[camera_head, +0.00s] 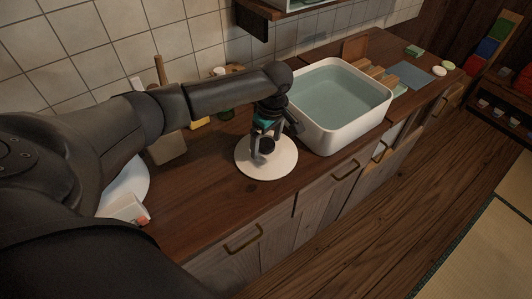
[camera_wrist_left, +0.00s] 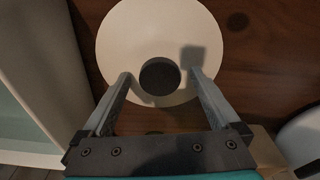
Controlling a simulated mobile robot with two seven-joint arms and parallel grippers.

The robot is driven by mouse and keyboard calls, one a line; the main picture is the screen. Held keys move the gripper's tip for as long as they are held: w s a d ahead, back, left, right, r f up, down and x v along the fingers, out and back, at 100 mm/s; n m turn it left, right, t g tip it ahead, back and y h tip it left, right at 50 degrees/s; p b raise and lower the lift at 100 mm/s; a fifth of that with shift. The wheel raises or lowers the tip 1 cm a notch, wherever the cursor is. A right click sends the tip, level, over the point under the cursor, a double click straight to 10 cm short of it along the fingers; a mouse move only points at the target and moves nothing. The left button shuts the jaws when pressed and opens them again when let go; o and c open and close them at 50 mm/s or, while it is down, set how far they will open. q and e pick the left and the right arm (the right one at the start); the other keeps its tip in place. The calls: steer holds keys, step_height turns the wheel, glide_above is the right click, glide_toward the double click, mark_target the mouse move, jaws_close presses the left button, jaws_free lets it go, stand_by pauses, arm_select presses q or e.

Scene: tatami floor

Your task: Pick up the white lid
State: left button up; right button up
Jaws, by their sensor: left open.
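The white lid (camera_head: 280,168) is a round disc with a dark round knob, lying flat on the wooden counter just left of the basin. It also fills the top of the left wrist view (camera_wrist_left: 130,40), where its knob (camera_wrist_left: 159,75) shows in the middle. My left gripper (camera_head: 265,155) is right over the lid, pointing down. In the left wrist view its fingers (camera_wrist_left: 158,80) are apart, one on each side of the knob, with space between finger and knob. I cannot tell how far above the lid the fingertips are. My right gripper is not in view.
A white basin of water (camera_head: 338,100) stands close to the right of the lid. A white plate (camera_head: 125,188) and a small white item (camera_head: 128,208) lie at the left. A wooden board (camera_head: 165,147) stands by the tiled wall. Bare counter (camera_head: 205,205) lies left of the lid.

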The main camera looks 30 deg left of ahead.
arm_select(q)
jaws_close()
stand_by(0.8)
